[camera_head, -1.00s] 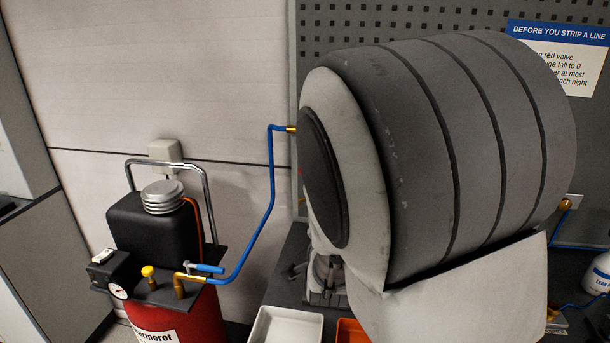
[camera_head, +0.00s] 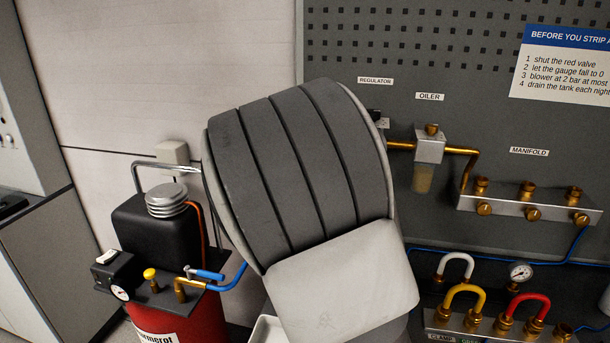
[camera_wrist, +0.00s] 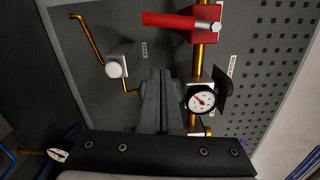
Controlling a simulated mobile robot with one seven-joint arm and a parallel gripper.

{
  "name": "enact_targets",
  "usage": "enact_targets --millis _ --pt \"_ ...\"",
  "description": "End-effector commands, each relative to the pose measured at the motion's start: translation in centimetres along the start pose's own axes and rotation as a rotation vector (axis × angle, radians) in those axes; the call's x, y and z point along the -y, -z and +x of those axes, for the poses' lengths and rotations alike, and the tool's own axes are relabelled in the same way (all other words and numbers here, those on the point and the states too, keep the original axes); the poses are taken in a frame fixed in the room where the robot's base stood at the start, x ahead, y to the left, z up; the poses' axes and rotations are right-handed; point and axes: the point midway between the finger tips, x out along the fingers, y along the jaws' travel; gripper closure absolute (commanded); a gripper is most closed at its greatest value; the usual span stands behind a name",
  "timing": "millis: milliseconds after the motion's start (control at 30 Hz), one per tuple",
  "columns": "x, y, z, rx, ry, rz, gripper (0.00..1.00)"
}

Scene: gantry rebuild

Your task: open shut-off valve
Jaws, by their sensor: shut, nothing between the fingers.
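A red lever (camera_wrist: 172,21) of a valve on a vertical brass pipe (camera_wrist: 198,62) shows at the top of the wrist view. The lever lies across the pipe, pointing left in the picture, with a silver bolt at its right end. My gripper (camera_wrist: 163,74) is shut and empty, below the lever in the picture and apart from it. A round gauge (camera_wrist: 201,99) sits right beside the fingers. In the head view my arm hides the red lever and my gripper. A blue-handled valve (camera_head: 207,275) sits on the red tank (camera_head: 165,322).
The oiler (camera_head: 430,147) and manifold (camera_head: 520,206) are on the grey perforated board (camera_head: 450,60) right of my arm. Coloured hose loops (camera_head: 464,296) stand at lower right. A notice (camera_head: 567,68) hangs upper right.

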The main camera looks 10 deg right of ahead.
Motion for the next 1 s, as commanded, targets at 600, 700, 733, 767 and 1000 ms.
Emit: enact_targets --millis 600,700,733,767,1000 --pt "0.0 -3.8 3.2 -0.001 -0.001 -0.001 1.0" --pt "0.0 -3.9 3.2 -0.001 -0.001 -0.001 1.0" --pt "0.0 -3.8 3.2 -0.001 -0.001 -0.001 1.0" --pt "0.0 -3.8 3.2 -0.001 -0.001 -0.001 1.0" --pt "-0.1 -3.9 3.2 -0.001 -0.001 0.004 1.0"
